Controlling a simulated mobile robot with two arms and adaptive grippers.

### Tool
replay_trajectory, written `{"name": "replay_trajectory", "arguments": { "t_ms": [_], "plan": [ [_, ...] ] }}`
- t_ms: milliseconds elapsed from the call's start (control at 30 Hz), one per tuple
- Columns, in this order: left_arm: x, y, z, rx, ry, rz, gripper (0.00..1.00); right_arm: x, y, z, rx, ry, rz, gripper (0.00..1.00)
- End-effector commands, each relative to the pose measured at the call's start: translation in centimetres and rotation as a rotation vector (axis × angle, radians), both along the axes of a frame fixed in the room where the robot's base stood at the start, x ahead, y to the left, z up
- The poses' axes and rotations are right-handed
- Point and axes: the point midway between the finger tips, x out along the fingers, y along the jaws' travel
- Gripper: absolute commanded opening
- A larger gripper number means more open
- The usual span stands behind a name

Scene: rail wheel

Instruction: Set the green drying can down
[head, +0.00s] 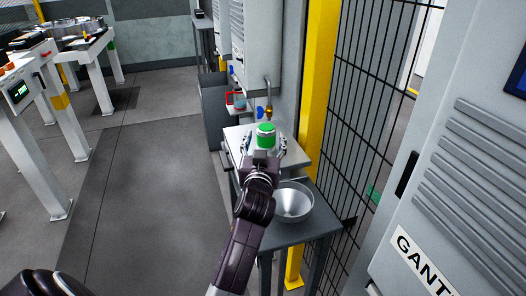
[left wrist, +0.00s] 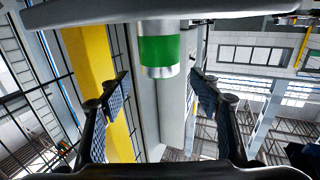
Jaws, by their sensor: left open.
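The green drying can (head: 266,135) has a green band and a pale body. In the head view it appears upright over the white top (head: 239,139) of the small stand under the tap. My left gripper (head: 266,147) is open, with one finger on each side of the can in this view. In the left wrist view the can (left wrist: 158,49) shows between and beyond the open fingers (left wrist: 160,95), with a visible gap at each side. The can's base is hidden behind my gripper in the head view, so its contact with the top cannot be told. My right gripper is not in view.
A metal bowl (head: 294,201) stands on a dark table (head: 312,221) close to my left wrist. A tap (head: 268,108) hangs just behind the can. A yellow post (head: 318,75) and mesh fence (head: 376,110) bound the right side. Open floor (head: 150,190) lies to the left.

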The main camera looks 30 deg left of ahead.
Motion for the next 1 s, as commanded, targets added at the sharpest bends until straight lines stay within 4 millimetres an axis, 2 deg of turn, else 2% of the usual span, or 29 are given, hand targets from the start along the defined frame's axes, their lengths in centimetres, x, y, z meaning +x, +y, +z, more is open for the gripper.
{"name": "replay_trajectory", "arguments": {
  "t_ms": [33, 200, 400, 1000],
  "plan": [
    [-1.0, -0.5, -0.2, -0.003, 0.000, -0.001, 0.58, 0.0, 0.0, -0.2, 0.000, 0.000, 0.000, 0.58],
    [-3.6, -1.8, -0.2, -0.002, 0.000, 0.001, 0.58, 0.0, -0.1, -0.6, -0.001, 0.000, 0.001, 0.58],
    [-5.3, -2.6, 0.0, 0.000, 0.000, 0.001, 0.58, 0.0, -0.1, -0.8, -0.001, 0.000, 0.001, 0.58],
    [-5.6, -2.8, 0.1, 0.000, -0.001, 0.001, 0.58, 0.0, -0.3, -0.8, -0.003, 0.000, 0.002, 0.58]
  ]
}}
